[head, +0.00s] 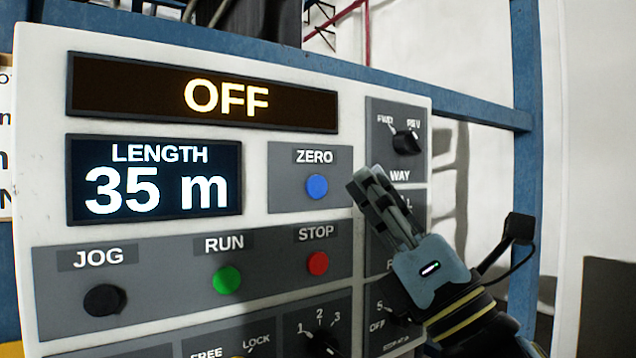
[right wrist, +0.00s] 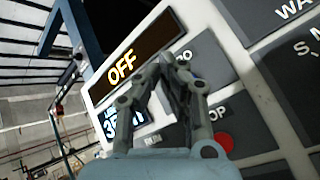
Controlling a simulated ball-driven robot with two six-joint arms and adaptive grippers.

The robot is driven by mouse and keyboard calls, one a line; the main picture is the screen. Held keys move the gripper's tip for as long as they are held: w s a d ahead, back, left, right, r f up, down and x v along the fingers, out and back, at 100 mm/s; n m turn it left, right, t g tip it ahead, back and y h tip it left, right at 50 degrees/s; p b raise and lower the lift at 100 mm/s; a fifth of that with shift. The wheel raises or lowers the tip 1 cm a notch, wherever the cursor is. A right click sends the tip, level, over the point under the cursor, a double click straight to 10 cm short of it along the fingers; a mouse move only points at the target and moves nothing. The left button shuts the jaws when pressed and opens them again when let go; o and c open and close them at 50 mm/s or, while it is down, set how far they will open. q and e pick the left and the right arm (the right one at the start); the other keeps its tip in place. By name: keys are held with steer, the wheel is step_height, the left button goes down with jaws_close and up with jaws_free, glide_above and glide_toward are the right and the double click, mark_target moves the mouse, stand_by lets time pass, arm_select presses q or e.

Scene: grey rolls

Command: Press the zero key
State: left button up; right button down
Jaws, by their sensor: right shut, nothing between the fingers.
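The blue zero key (head: 317,186) sits under the ZERO label on a grey plate of the white control panel (head: 256,238). My right gripper (head: 362,180) is shut and empty, just right of the zero key in the head view. I cannot tell whether its tips touch the panel. The upper display reads OFF (head: 227,98), and the length display reads 35 m (head: 155,188). My left gripper is not in view.
Below are the black JOG key (head: 104,300), green RUN key (head: 227,280) and red STOP key (head: 317,263). A FWD/REV knob (head: 406,142) stands at the upper right, near my gripper. A blue frame post (head: 525,80) rises on the right.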

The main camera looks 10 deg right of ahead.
mark_target(317, 187)
steer(key=w, duration=0.1)
steer(key=w+a, duration=0.1)
steer(key=w, duration=0.2)
steer(key=shift+w+a, duration=0.3)
steer(key=shift+a, duration=0.05)
steer(key=shift+w+b, duration=0.1)
steer(key=shift+b, duration=0.2)
stand_by(0.9)
steer(key=shift+w+a, duration=0.15)
steer(key=shift+w, duration=0.15)
steer(key=shift+w, duration=0.2)
stand_by(0.4)
steer(key=shift+w+a+r+b, duration=0.15)
steer(key=shift+w+r+b, duration=0.05)
steer(key=shift+w+b, duration=0.1)
stand_by(0.4)
steer(key=shift+s+h, duration=0.2)
steer(key=shift+h, duration=0.1)
steer(key=shift+s+d+f, duration=0.1)
steer(key=shift+s+d, duration=0.15)
steer(key=shift+s, duration=0.45)
